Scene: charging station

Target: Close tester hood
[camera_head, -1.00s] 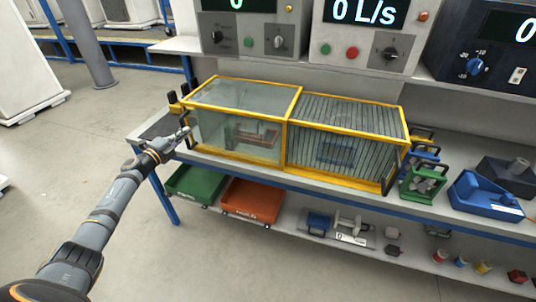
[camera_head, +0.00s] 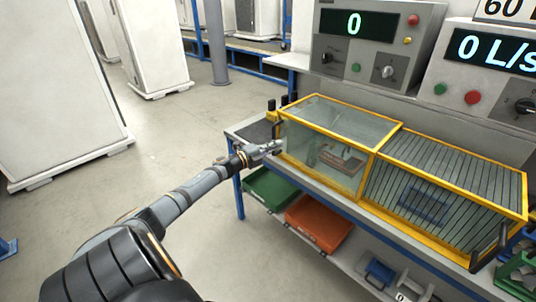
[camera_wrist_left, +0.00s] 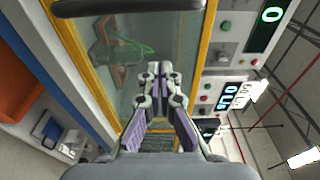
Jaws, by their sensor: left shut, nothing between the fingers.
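The tester hood (camera_head: 323,160) is a clear-walled, yellow-framed box on the bench. It adjoins a lower yellow-framed section with grey slats (camera_head: 440,170) on its right. A brown and grey device shows through the clear wall. My left gripper (camera_head: 275,149) is at the hood's left end, close to the yellow edge; I cannot tell whether it touches. In the left wrist view the gripper (camera_wrist_left: 157,70) is shut and empty in front of the clear panel (camera_wrist_left: 165,40), with a dark bar (camera_wrist_left: 152,8) beyond its tips. My right gripper is not in view.
Control panels with displays (camera_head: 372,45) stand behind the hood. Green (camera_head: 268,190) and orange (camera_head: 320,222) bins sit on the lower shelf. A blue bench leg (camera_head: 238,195) is below my left gripper. Open floor (camera_head: 170,140) lies to the left.

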